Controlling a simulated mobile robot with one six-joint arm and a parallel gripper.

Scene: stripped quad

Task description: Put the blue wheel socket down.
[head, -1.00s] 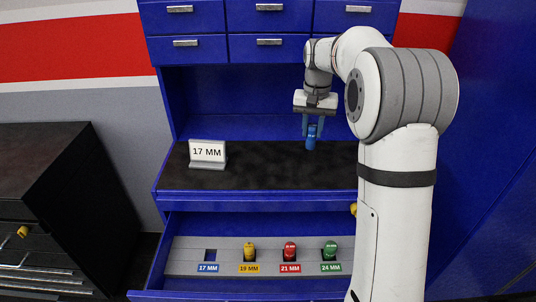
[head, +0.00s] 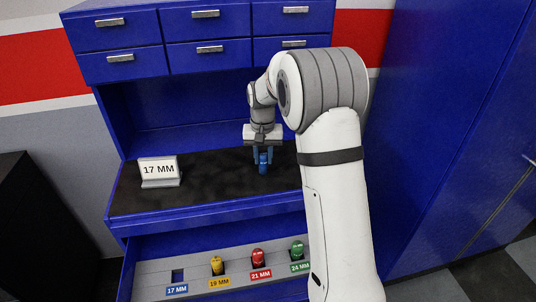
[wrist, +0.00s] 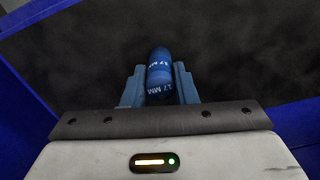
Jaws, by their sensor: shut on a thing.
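The blue wheel socket (head: 263,168) is upright between the fingers of my gripper (head: 263,153) in the head view, over the dark worktop (head: 215,190). I cannot tell whether its lower end touches the worktop. In the wrist view the socket (wrist: 159,68) shows "17 MM" lettering. There my gripper's two blue fingers (wrist: 159,82) are shut on it, one on each side.
A "17 MM" sign (head: 159,171) stands on the worktop to the left. Below, an open drawer tray (head: 200,285) has an empty 17 MM slot (head: 178,275) and yellow (head: 217,265), red (head: 258,258) and green (head: 297,250) sockets. The worktop between sign and gripper is clear.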

